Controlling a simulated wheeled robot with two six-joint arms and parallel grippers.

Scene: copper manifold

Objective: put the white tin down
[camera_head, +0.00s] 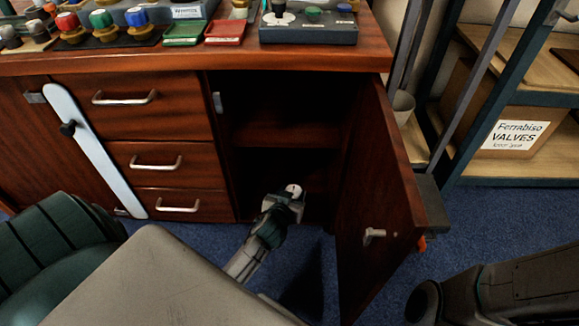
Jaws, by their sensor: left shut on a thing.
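My left gripper (291,198) reaches into the open lower part of the cabinet (222,178). It is shut on the white tin (294,189), a small pale round thing at its tip. The gripper hides most of the tin. I cannot tell whether the tin touches the cabinet floor. My right gripper is not in view; only a dark part of my right arm shows at the lower right.
The cabinet door (378,200) stands open just right of my left gripper. A shelf divides the dark cabinet above it. Drawers (165,160) are to the left. A shelf rack with a valves box (510,130) stands at the right, and valves and trays (225,32) cover the top.

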